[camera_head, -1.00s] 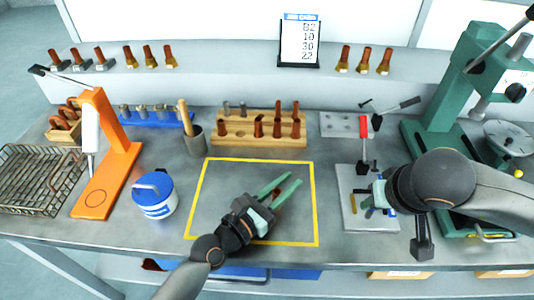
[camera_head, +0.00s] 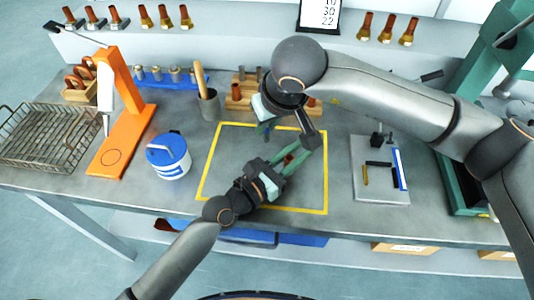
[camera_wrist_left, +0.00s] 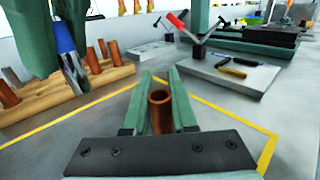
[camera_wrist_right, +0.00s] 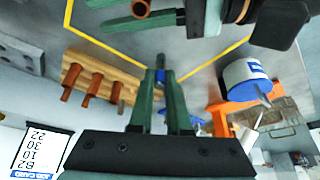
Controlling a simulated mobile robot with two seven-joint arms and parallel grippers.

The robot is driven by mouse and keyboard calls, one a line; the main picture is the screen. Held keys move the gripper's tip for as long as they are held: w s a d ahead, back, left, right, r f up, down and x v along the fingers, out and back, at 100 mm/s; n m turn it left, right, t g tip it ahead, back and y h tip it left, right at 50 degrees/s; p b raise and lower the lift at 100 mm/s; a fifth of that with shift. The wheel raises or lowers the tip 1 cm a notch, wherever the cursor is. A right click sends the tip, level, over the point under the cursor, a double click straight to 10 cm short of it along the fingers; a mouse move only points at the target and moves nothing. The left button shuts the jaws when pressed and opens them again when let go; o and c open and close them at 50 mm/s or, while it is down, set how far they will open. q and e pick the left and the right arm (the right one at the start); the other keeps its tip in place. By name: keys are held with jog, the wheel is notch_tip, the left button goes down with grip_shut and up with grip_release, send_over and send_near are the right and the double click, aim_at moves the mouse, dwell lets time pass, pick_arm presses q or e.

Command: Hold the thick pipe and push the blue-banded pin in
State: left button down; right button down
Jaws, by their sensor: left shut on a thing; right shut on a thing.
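The thick copper pipe (camera_wrist_left: 160,105) stands open end up between the fingers of my left gripper (camera_wrist_left: 160,85), which is shut on it. In the head view my left gripper (camera_head: 290,160) is inside the yellow square and mostly hides the pipe (camera_head: 289,158). My right gripper (camera_head: 265,130) is above the square's back part, shut on the blue-banded pin. The pin (camera_wrist_left: 66,48) points down in the left wrist view, its blue band above a metal tip, apart from the pipe and to its left. The pin (camera_wrist_right: 160,76) also shows between the fingers in the right wrist view.
A wooden rack (camera_wrist_left: 105,75) with copper pipes stands just behind the square. A blue-and-white tub (camera_head: 168,157) and orange stand (camera_head: 125,135) are to the left. A grey plate (camera_head: 380,190) with small tools lies right. My right arm crosses above the bench.

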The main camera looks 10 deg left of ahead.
notch_tip(320, 180, down, 8)
jog(key=shift+r, duration=0.15)
dwell(0.4)
jog(key=c, duration=1.2)
grip_release()
jog(key=shift+o, duration=0.2)
